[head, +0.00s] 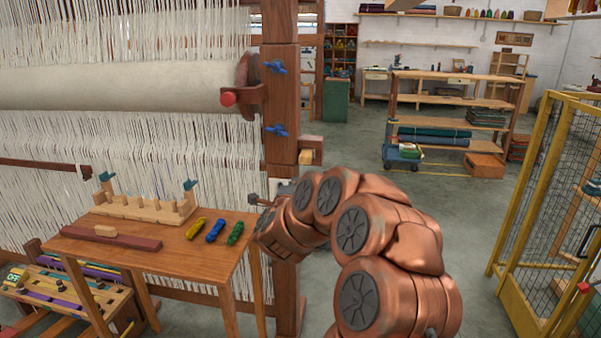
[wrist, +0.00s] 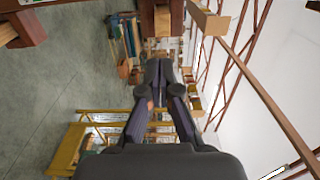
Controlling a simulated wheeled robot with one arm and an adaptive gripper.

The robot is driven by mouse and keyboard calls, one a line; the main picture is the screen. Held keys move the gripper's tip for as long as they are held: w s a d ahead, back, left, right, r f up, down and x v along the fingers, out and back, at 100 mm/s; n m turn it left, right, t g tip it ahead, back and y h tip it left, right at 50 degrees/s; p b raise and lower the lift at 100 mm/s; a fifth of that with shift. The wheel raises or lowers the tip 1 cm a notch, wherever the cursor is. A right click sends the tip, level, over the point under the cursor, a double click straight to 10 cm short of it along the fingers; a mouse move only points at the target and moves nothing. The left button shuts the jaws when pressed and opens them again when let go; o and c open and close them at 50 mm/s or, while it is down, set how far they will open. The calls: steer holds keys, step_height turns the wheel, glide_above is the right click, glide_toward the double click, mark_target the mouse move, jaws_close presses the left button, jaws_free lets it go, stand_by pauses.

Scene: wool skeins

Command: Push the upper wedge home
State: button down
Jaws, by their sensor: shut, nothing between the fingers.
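A pale wooden wedge (head: 307,157) shows at the right side of the loom's dark upright post (head: 281,100), just under a darker brown block (head: 311,142) that juts from the post. How deep the wedge sits I cannot tell. In the wrist view, a brown wooden end (wrist: 25,28) with pale wood (wrist: 6,34) beside it is cut off at the upper left; it looks like the same joint. My gripper (wrist: 158,68) is shut and empty, its fingertips together and apart from that wood.
A small table (head: 185,245) with a pegged rack, a dark red bar and three coloured skeins stands left of my arm. Two blue wing nuts (head: 275,67) sit on the post. A yellow mesh gate (head: 540,190) stands at right. Open floor (head: 430,210) lies between.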

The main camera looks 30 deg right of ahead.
mark_target(304, 163)
steer(key=shift+p+x, duration=2.6)
steer(key=shift+x, duration=4.25)
steer(key=shift+w, duration=0.1)
steer(key=shift+w, duration=0.1)
steer(key=shift+w+d+f+b, duration=0.1)
steer(key=shift+w+d+b, duration=0.25)
steer(key=shift+b+x, duration=0.5)
steer(key=shift+x, duration=0.7)
steer(key=shift+w+d, duration=0.25)
steer(key=shift+d, duration=0.05)
steer(key=shift+r, duration=0.3)
